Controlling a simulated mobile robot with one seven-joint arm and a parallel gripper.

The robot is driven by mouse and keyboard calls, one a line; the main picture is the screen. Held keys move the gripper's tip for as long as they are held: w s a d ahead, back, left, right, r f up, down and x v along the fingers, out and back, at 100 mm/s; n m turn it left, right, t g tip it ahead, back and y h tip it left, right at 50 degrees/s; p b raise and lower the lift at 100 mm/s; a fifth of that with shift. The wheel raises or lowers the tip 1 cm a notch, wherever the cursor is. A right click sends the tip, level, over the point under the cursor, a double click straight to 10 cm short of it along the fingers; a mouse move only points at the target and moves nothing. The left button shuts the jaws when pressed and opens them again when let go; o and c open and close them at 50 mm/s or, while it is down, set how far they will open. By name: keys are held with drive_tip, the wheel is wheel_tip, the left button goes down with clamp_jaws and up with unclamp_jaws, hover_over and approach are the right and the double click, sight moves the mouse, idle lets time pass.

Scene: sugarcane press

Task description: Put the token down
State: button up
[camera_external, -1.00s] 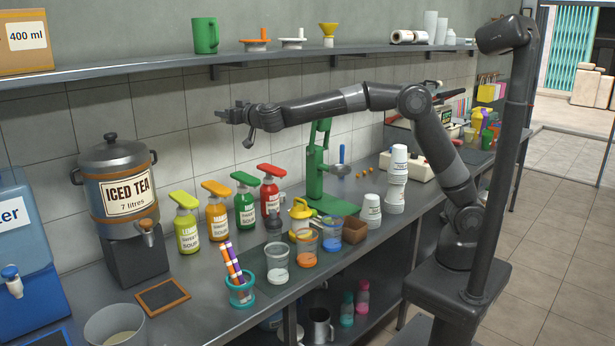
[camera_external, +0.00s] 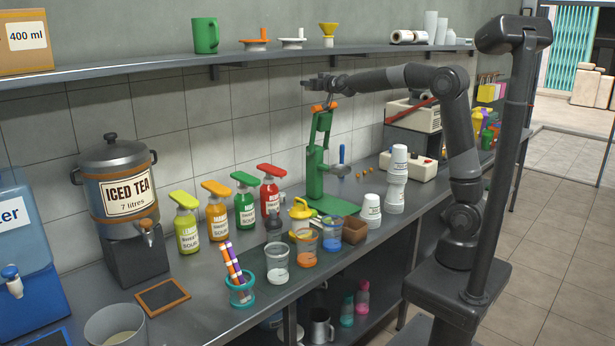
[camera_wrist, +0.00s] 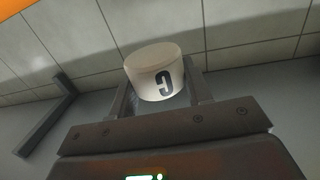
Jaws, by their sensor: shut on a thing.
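The token (camera_wrist: 154,71) is a pale, short cylinder with a dark letter-like mark on its side. In the wrist view it sits between the two fingers of my gripper (camera_wrist: 158,95), which is shut on it. In the external view my gripper (camera_external: 312,82) is in the air near the tiled wall, below the shelf and above the orange top of the green press. The token is too small to make out there.
The green press (camera_external: 318,165) stands on the counter below my gripper. The shelf (camera_external: 285,57) runs along the wall above. Syrup bottles, plastic cups and stacked white cups (camera_external: 397,175) crowd the counter. A dark framed board (camera_external: 163,297) lies at the front left.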

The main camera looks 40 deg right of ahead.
drive_tip(key=s+d+f+h, duration=0.1)
drive_tip(key=s+d, duration=0.4)
drive_tip(key=d, duration=0.5)
drive_tip(key=s+d+f+m, duration=0.1)
drive_tip(key=s+d+f, duration=0.1)
drive_tip(key=s+d, duration=0.6)
drive_tip(key=s+d+f+h, duration=0.1)
drive_tip(key=s+d, duration=0.2)
drive_tip(key=d, duration=0.9)
drive_tip(key=s+d+f+m+g+h, duration=0.1)
drive_tip(key=s+d+f, duration=0.3)
drive_tip(key=s, duration=0.6)
drive_tip(key=s+d+f+m+h, duration=0.15)
drive_tip(key=s+d, duration=0.35)
drive_tip(key=s, duration=0.5)
drive_tip(key=s+d+f+m+g+h, duration=0.15)
drive_tip(key=s+d+f, duration=0.3)
drive_tip(key=s, duration=0.55)
hover_over(420, 196)
drive_tip(key=shift+n+t, duration=0.3)
drive_tip(key=shift+t, duration=0.05)
drive_tip(key=f, duration=3.2)
drive_tip(key=shift+s+a+f, duration=0.1)
drive_tip(key=shift+s+f, duration=0.1)
drive_tip(key=shift+f, duration=2.05)
drive_tip(key=shift+f, duration=0.1)
